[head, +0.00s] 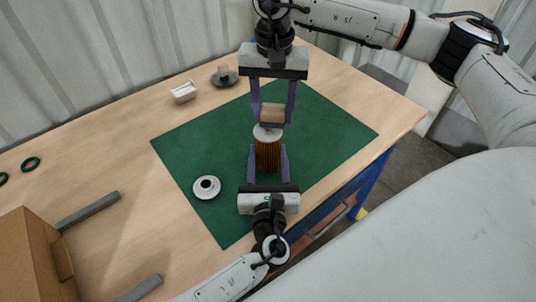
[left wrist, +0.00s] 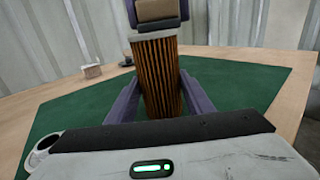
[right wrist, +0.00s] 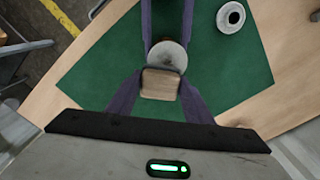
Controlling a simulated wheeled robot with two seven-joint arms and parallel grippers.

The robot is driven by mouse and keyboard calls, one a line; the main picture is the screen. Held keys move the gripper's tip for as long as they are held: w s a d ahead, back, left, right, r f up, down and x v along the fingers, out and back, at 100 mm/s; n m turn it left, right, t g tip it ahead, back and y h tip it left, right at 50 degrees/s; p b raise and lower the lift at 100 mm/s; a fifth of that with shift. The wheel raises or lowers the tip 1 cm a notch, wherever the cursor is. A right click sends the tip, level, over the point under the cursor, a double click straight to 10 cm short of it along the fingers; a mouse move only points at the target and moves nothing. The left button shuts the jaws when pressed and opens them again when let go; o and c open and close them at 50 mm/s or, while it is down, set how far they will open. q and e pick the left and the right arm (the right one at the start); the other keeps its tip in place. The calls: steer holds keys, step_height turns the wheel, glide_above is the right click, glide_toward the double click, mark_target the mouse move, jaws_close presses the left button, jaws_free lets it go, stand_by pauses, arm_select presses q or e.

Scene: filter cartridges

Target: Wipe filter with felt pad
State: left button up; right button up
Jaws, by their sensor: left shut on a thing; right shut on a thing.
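The filter (head: 267,155) is an upright cylinder with brown pleats and a pale grey top cap. My left gripper (head: 268,160) is shut on its sides; the pleats show between the fingers in the left wrist view (left wrist: 158,80). My right gripper (head: 272,112) comes from above and is shut on a tan block-shaped pad (head: 272,113). The pad is right at the filter's top cap; in the right wrist view the pad (right wrist: 160,84) overlaps the cap (right wrist: 168,55). I cannot tell whether they touch. The filter's base is partly hidden.
A green mat (head: 190,150) covers the table's middle. On it lies a white round cap (head: 206,187) with a dark centre. A small white box (head: 184,92) and a dark dish (head: 224,77) stand behind. Green rings (head: 31,163) and a cardboard box (head: 35,255) are at left.

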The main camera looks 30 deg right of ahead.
mark_target(262, 138)
steer(key=shift+s+a+f, duration=0.1)
steer(key=shift+s+a, duration=0.6)
steer(key=shift+a, duration=0.35)
steer(key=shift+s+a+f, duration=0.1)
steer(key=shift+s+a, duration=0.55)
steer(key=shift+a, duration=0.35)
steer(key=shift+s+a+r, duration=0.1)
steer(key=shift+s+a, duration=0.15)
steer(key=shift+a, duration=0.2)
steer(key=shift+w+r, duration=0.1)
steer(key=shift+w+d+r, duration=0.1)
steer(key=shift+w+d, duration=0.4)
steer(key=shift+d, duration=0.35)
steer(key=shift+w+d+r, duration=0.1)
steer(key=shift+w+d, duration=0.4)
steer(key=shift+d, duration=0.4)
steer(key=shift+w+d, duration=0.5)
steer(key=shift+d, duration=0.35)
steer(key=shift+s+a+f, duration=0.1)
steer(key=shift+s+a, duration=0.4)
steer(key=shift+a, duration=0.35)
steer(key=shift+s+a, duration=0.45)
steer(key=shift+a, duration=0.4)
steer(key=shift+s+a+f, duration=0.1)
steer(key=shift+s+a, duration=0.4)
steer(key=shift+a, duration=0.35)
steer(key=shift+d, duration=0.1)
